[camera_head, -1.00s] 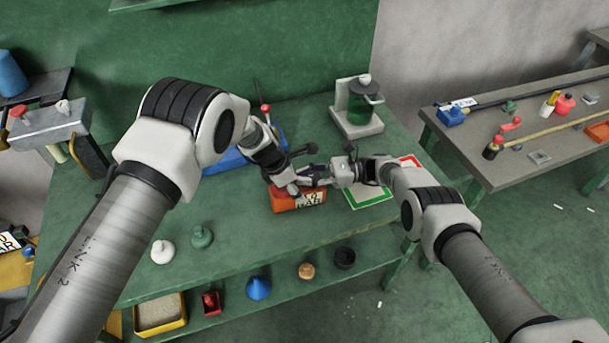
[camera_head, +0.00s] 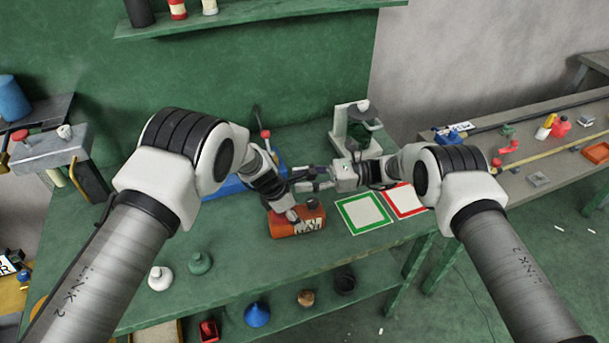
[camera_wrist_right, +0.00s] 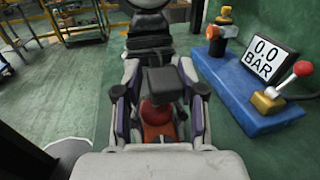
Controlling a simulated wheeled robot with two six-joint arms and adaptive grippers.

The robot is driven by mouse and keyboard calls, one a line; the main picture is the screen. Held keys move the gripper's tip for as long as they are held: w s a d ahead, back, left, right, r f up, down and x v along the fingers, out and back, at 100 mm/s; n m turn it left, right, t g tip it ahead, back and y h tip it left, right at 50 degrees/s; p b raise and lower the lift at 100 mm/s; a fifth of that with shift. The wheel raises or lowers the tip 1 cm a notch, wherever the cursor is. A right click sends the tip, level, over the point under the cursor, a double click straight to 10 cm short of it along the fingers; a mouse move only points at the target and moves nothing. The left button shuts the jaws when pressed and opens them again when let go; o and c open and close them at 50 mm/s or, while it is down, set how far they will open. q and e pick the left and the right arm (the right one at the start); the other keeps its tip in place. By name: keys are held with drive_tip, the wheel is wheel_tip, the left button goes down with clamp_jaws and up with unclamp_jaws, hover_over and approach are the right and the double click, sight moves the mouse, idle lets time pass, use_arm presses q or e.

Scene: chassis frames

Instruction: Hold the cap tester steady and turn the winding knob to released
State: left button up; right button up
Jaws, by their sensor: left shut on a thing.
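My right gripper (camera_head: 306,178) is open and empty behind the box, above and apart from the knob. In the right wrist view its fingers (camera_wrist_right: 158,120) stand apart, with a dark block and a reddish part seen between them; I cannot tell what these are. The knob's setting is unreadable.
A green-bordered mat (camera_head: 363,213) and red-bordered mat (camera_head: 418,212) lie right. White (camera_head: 160,277) and green caps stand front left.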

sight(313, 200)
drive_tip(key=shift+r, duration=0.7)
drive_tip(key=o, duration=0.4)
drive_tip(key=shift+c, duration=0.2)
drive_tip(key=shift+o, duration=0.2)
drive_tip(key=s+d+f+m+t, duration=0.1)
drive_tip(key=d+f+m+t, duration=0.1)
drive_tip(key=d+f+t, duration=0.1)
drive_tip(key=s+d+f+m+t+h, duration=0.1)
drive_tip(key=s+d+f+m+t, duration=0.1)
drive_tip(key=d, duration=0.3)
drive_tip(key=s+d+f+m+t, duration=0.1)
drive_tip(key=d+f+m+t, duration=0.1)
drive_tip(key=d+f+t, duration=0.2)
drive_tip(key=shift+s+d+f+h, duration=0.3)
drive_tip(key=shift+d+f, duration=0.3)
drive_tip(key=shift+w+a, duration=0.1)
drive_tip(key=shift+a, duration=0.2)
drive_tip(key=x, duration=1.1)
drive_tip(key=shift+w+a, duration=0.15)
clamp_jaws()
